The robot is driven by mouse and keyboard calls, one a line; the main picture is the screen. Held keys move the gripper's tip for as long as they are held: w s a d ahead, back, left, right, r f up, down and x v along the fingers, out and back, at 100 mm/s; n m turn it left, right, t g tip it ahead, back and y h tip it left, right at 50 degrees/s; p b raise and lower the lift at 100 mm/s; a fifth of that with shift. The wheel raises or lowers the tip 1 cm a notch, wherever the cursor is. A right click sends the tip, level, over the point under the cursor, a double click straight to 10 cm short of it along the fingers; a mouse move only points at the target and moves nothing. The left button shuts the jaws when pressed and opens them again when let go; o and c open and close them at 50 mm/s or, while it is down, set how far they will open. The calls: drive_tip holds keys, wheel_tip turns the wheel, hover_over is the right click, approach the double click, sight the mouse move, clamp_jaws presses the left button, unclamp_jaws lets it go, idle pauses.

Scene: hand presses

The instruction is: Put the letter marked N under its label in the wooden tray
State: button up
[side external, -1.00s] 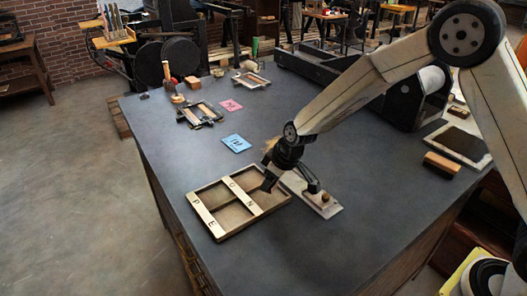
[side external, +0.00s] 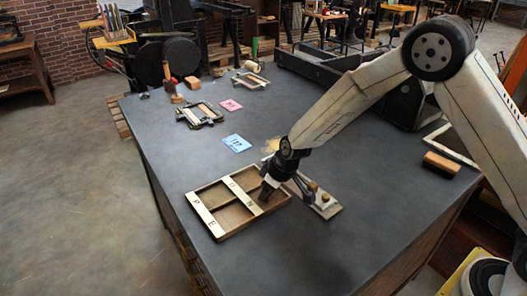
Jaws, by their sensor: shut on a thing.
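The wooden tray (side external: 229,236) lies on the dark bench top, split into compartments by pale strips with letter labels. The left strip (side external: 201,212) shows P and E; the middle strip (side external: 239,193) shows a U-like mark, and its lower label is hard to read. My gripper (side external: 265,197) points down at the tray's right side, beside the middle strip. It is shut on a small piece that is mostly hidden by the fingers. I cannot read a letter on it, nor tell whether it touches the tray floor.
A pale plate with wooden knobs (side external: 325,198) lies just right of the tray. Blue (side external: 236,143) and pink (side external: 231,105) cards and a small frame (side external: 200,115) lie behind. The bench front is clear.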

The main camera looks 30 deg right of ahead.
drive_tip(key=shift+f, duration=0.15)
drive_tip(key=o, duration=1.2)
drive_tip(key=shift+o, duration=0.2)
drive_tip(key=shift+s+r, duration=0.1)
drive_tip(key=shift+r, duration=0.45)
drive_tip(key=v, duration=1.1)
drive_tip(key=shift+r, duration=0.1)
drive_tip(key=shift+s+d, duration=0.15)
